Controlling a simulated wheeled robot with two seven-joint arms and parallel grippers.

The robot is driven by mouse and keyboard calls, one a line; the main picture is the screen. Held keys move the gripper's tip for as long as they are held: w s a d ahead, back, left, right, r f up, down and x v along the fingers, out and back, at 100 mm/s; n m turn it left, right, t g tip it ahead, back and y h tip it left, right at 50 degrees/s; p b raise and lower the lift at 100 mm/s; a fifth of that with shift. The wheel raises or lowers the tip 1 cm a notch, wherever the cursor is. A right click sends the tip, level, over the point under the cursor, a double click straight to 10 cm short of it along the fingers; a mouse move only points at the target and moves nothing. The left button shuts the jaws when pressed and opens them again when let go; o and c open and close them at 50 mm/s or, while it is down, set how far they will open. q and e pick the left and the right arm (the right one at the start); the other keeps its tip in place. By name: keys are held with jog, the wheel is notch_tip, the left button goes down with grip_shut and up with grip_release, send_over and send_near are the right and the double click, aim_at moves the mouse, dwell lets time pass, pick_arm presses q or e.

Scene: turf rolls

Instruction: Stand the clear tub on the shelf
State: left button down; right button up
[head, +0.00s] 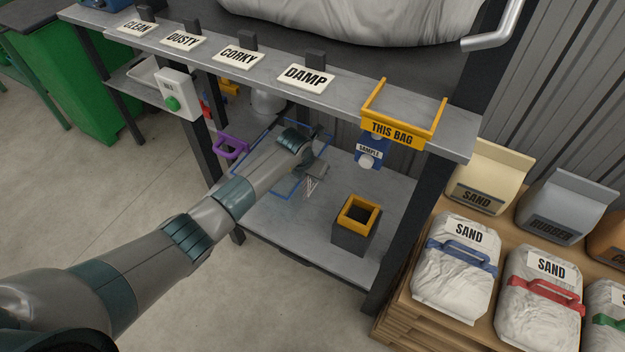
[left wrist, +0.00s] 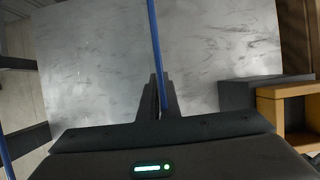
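The clear tub (head: 275,193) has see-through walls and a blue rim. In the head view it is at the lower shelf (head: 290,235), partly hidden behind my left arm; I cannot tell whether it rests there or hangs just above. My left gripper (head: 314,171) is at the tub's right side. In the left wrist view the blue rim (left wrist: 154,40) runs between the two fingers of my left gripper (left wrist: 160,98), which look shut on it. Another stretch of rim (left wrist: 5,152) shows at the left edge. My right gripper is not in view.
A dark box with a yellow rim (head: 359,216) stands on the lower shelf, right of the tub. A blue sample container (head: 369,153) and a purple-handled item (head: 231,149) are nearby. The upper ledge (head: 345,88) overhangs. Sand bags (head: 455,270) lie at the right.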

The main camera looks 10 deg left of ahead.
aim_at(315, 186)
pick_arm(q)
notch_tip(315, 186, down, 2)
jog(key=shift+w, duration=0.1)
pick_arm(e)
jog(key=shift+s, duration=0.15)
pick_arm(q)
jog(key=shift+f, duration=0.15)
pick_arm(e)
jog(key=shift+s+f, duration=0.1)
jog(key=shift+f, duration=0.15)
pick_arm(q)
jog(key=shift+f+b, duration=0.2)
jog(key=shift+b, duration=0.1)
jog(key=shift+f, duration=0.2)
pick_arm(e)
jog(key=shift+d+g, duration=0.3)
pick_arm(q)
jog(key=c, duration=2)
grip_release()
jog(key=shift+f, duration=0.1)
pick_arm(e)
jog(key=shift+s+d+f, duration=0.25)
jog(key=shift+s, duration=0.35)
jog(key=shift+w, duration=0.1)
